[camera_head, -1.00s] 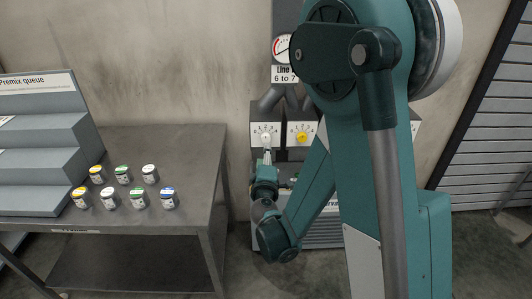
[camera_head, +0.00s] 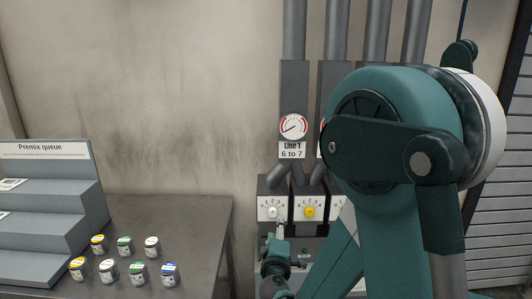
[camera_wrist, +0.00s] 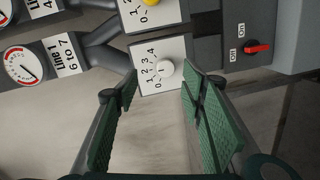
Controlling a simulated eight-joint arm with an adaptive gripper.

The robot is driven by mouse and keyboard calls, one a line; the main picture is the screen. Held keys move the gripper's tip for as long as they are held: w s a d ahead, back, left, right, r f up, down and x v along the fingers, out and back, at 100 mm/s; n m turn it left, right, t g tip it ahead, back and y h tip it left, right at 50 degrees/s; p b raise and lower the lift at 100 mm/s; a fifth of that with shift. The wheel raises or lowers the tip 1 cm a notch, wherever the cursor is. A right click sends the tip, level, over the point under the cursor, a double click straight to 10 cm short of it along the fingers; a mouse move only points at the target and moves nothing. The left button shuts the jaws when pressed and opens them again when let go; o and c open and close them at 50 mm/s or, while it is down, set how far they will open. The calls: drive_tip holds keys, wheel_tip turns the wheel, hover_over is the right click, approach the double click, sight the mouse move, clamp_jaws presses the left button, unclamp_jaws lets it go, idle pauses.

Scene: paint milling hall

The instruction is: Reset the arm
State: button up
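My gripper (camera_head: 279,229) is in front of the Line 1 dial panel in the head view. In the wrist view its two green-padded fingers (camera_wrist: 158,84) stand apart with nothing between them, so it is open. The same white knob (camera_head: 272,212) shows just above the gripper in the head view. I cannot tell whether a fingertip touches it.
A yellow knob (camera_head: 309,212) sits right of the white one. Above is the Line 1 gauge (camera_head: 293,126), labelled 6 to 7. A red switch (camera_wrist: 259,48) shows in the wrist view. At left, several small jars (camera_head: 124,246) stand on a table (camera_head: 205,225) beside a stepped Premix queue rack (camera_head: 45,210).

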drive_tip(key=s+d+r+m+g+h, duration=0.1)
drive_tip(key=s+d+r+m+g, duration=0.3)
drive_tip(key=s+d, duration=0.4)
drive_tip(key=s+d+r+m+g+h, duration=0.1)
drive_tip(key=s+d+r+m+g, duration=0.1)
drive_tip(key=s+d+r+m, duration=0.5)
drive_tip(key=s+d+f+m+g+y, duration=0.1)
drive_tip(key=s+m+g, duration=0.1)
drive_tip(key=s, duration=0.9)
drive_tip(key=s+d+f+m+g+y+p, duration=0.1)
drive_tip(key=s+y, duration=0.1)
drive_tip(key=s, duration=1)
drive_tip(key=shift+s+d+f+m+g, duration=0.15)
drive_tip(key=shift+s+f+m+g, duration=0.15)
drive_tip(key=shift+m+g, duration=0.1)
drive_tip(key=shift+r, duration=0.1)
idle(1.2)
